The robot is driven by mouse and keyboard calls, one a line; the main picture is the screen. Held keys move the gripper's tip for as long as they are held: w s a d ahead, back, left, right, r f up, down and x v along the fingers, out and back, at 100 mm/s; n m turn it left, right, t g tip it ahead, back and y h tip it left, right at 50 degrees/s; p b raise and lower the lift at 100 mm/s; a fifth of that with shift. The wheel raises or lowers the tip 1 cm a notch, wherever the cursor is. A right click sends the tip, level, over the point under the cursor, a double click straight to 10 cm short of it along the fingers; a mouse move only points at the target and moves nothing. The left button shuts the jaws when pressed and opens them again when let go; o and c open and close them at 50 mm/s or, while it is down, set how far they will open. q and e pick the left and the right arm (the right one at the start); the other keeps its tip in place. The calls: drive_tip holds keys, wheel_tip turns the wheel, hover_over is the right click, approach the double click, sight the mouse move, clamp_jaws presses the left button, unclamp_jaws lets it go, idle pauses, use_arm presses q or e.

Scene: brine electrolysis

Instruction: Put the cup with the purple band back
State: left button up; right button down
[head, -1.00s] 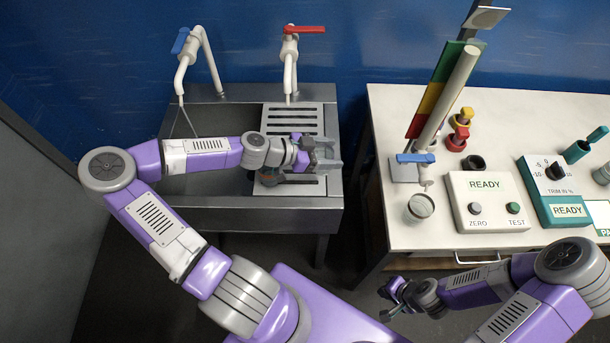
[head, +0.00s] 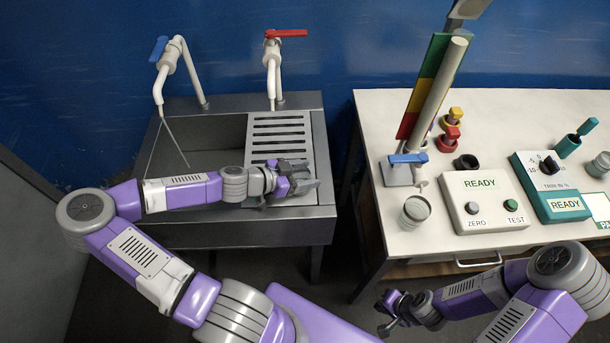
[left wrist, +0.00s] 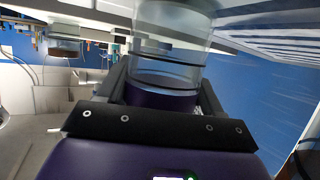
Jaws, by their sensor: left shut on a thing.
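My left gripper (head: 300,187) is over the near right part of the sink's slatted drainer (head: 281,132). It is shut on a clear cup (left wrist: 168,62), which fills the upper middle of the left wrist view. A dark purple band (left wrist: 160,97) shows on the cup between the fingers. In the head view the gripper mostly hides the cup, and I cannot tell whether it touches the drainer. My right gripper (head: 386,314) is empty in front of the bench, its fingers apart.
The sink has a blue-handled tap (head: 158,48) and a red-handled tap (head: 287,33). To the right, the white bench (head: 385,115) bears another clear cup (head: 414,210) below a blue-handled column tap (head: 408,158), and a READY box (head: 482,202). A gap separates sink and bench.

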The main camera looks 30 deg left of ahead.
use_arm(q)
drive_tip(key=shift+f, duration=0.15)
drive_tip(key=o, duration=1.2)
drive_tip(key=shift+r, duration=0.3)
drive_tip(key=p+v, duration=0.4)
drive_tip(key=v, duration=0.8)
